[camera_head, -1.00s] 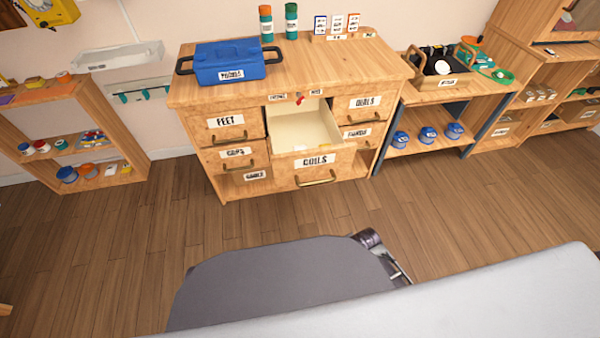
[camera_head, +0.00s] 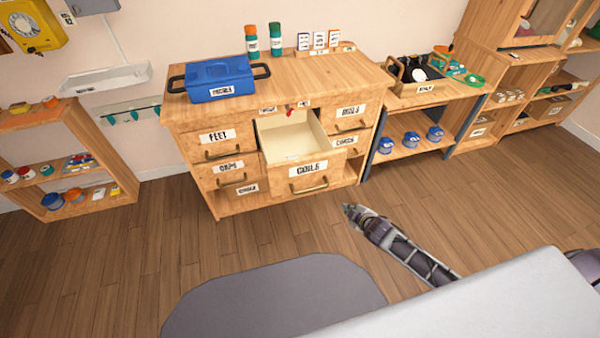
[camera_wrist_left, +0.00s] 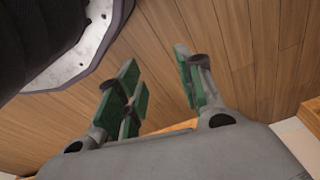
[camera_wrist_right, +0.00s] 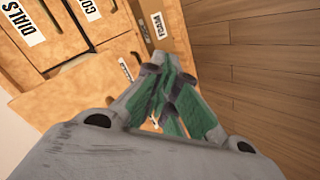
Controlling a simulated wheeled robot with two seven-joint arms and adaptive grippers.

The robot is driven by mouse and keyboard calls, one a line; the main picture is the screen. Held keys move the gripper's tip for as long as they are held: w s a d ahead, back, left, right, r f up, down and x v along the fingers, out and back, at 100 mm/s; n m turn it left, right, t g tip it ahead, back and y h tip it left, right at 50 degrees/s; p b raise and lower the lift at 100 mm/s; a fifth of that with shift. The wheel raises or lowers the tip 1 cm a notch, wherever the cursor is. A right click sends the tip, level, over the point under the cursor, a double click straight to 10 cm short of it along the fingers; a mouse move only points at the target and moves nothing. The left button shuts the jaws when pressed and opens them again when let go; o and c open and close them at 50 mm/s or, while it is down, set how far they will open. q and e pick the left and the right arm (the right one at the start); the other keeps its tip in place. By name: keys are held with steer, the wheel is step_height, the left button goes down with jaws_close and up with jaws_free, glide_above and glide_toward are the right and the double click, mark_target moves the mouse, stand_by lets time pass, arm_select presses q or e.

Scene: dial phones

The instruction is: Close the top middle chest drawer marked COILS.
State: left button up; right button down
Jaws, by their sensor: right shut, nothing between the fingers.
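The COILS drawer (camera_head: 317,186) is pulled out of the middle of the wooden chest (camera_head: 190,115), its pale, empty-looking inside (camera_head: 290,138) exposed. It has a white label and a dark bar handle (camera_head: 309,188). My right gripper (camera_head: 352,210) is shut and empty, in front of the chest and to the lower right of the drawer, apart from it. In the right wrist view its green-padded fingers (camera_wrist_right: 163,92) are together, with labelled drawer fronts beyond. My left gripper (camera_wrist_left: 158,88) shows only in the left wrist view, open and empty above the wooden floor.
A blue toolbox (camera_head: 220,79) and two bottles (camera_head: 263,40) stand on the chest. A bench with blue pots (camera_head: 411,142) stands to the right, a low shelf (camera_head: 70,160) to the left. The floor (camera_head: 240,240) before the chest is clear.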

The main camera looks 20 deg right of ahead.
steer(key=w+a+r+n+t+y, duration=0.35)
steer(key=r+n+y, duration=0.25)
steer(key=r+n, duration=0.25)
arm_select(q)
steer(key=f, duration=0.2)
steer(key=s+a+f, duration=0.1)
steer(key=shift+f, duration=0.15)
arm_select(e)
steer(key=s+a+r+n+g+y, duration=0.1)
steer(key=s+a+r+n+y, duration=0.3)
steer(key=r+n+y, duration=0.3)
steer(key=shift+a+n+g, duration=0.35)
steer(key=shift+a+n, duration=0.1)
steer(key=shift+a, duration=0.3)
arm_select(q)
steer(key=shift+d, duration=0.1)
arm_select(e)
steer(key=shift+w+a, duration=0.1)
steer(key=shift+w, duration=0.05)
